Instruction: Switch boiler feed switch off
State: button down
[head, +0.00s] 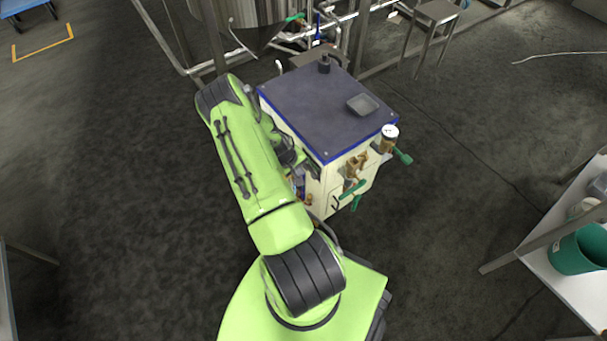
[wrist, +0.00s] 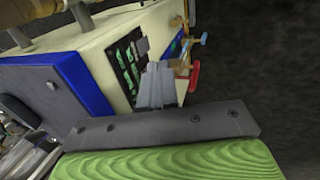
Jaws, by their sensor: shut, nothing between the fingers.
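The boiler (head: 320,110) is a cream box with a dark top and blue edges, in the middle of the head view. In the wrist view its cream side (wrist: 90,40) carries a black control panel (wrist: 126,62) with green markings and a small grey part (wrist: 142,47), perhaps a switch. The feed switch cannot be told for sure, nor its position. My gripper (wrist: 158,68) is shut and empty, its fingertips in front of the panel's right part. Whether they touch the panel is unclear. In the head view my arm hides most of that side.
Valves with green handles (head: 353,189) and a gauge (head: 390,132) stick out from the boiler's right front. A red handle (wrist: 193,75) shows close right of my fingers. The floor left of my arm is clear.

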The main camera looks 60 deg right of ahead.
jog(key=v, duration=0.3)
jog(key=p+v, duration=0.1)
jog(key=v, duration=0.1)
jog(key=shift+s+d+r, duration=0.15)
jog(key=shift+d, duration=0.1)
